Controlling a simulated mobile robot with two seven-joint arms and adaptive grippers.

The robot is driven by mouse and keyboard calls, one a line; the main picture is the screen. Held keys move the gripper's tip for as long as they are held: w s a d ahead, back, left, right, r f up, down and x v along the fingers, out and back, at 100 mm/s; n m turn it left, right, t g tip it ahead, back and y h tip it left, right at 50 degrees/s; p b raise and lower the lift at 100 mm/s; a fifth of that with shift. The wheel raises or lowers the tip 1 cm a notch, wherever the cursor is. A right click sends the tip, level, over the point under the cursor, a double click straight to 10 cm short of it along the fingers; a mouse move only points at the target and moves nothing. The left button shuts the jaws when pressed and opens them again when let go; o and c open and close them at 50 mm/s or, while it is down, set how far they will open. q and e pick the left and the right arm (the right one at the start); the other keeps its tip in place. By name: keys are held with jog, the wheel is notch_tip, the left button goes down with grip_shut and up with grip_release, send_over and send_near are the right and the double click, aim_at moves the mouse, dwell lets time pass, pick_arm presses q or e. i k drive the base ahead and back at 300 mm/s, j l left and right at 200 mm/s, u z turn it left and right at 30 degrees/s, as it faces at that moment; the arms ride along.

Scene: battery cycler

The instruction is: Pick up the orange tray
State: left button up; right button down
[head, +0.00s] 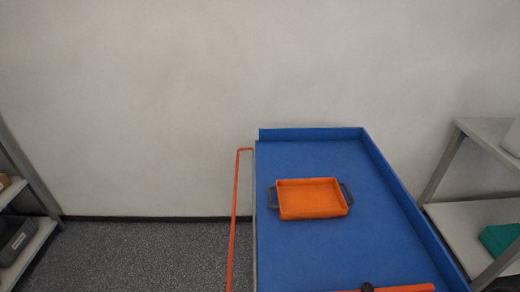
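The orange tray (311,199) sits flat on a blue cart top (300,252), toward its far end. It is shallow and rectangular, looks empty, and has a dark grey handle on its left and right sides. Nothing touches the tray. Neither of my grippers shows in the head view.
The blue top has a raised rim at the back and right. An orange rail (235,215) runs along its left side. Shelves stand at right (468,222) and far left (38,240). Floor (145,255) at left is clear.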

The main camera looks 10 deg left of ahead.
aim_at(298, 199)
jog(key=j+z, duration=0.1)
jog(key=j, duration=0.35)
jog(key=k+j+z, duration=0.15)
jog(key=j, duration=0.35)
jog(key=j+z, duration=0.1)
jog(key=j, duration=0.35)
jog(key=k+j+z, duration=0.15)
jog(key=j, duration=0.3)
jog(key=k+j+z, duration=0.1)
jog(key=j, duration=0.3)
jog(key=k, duration=0.05)
